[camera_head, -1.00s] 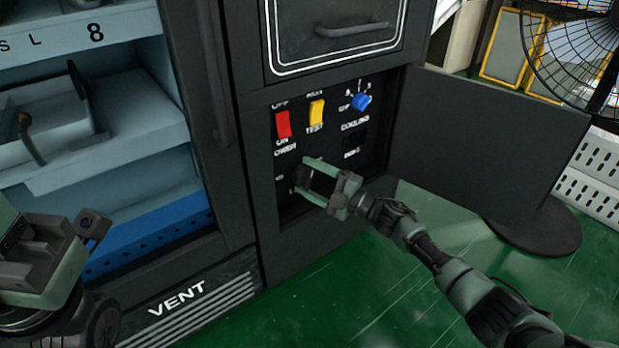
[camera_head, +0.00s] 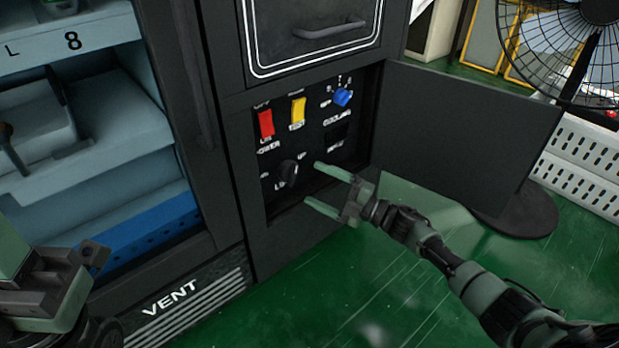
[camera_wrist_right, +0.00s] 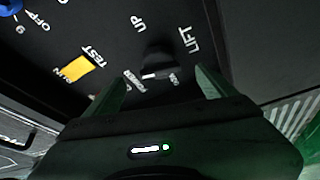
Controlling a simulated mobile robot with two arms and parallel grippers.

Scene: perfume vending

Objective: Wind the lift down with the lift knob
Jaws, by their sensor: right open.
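The lift knob (camera_head: 288,172) is a dark knob low on the black control panel, below the red switch. In the right wrist view the knob (camera_wrist_right: 158,66) stands near the printed words UP and LIFT, with a light strip at its near end; smaller print beside it is hard to read. My right gripper (camera_head: 313,184) is open and empty, pulled back to the right of the knob and apart from it. In the right wrist view its two fingers (camera_wrist_right: 162,80) lie either side of the knob's line. My left gripper (camera_head: 52,275) is at the lower left, partly cut off.
The panel also has a red switch (camera_head: 265,123), a yellow switch (camera_head: 297,110) and a blue knob (camera_head: 342,97). The open panel door (camera_head: 468,135) stands to the right, close to my right arm. A fan (camera_head: 570,45) stands behind it. Green floor lies below.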

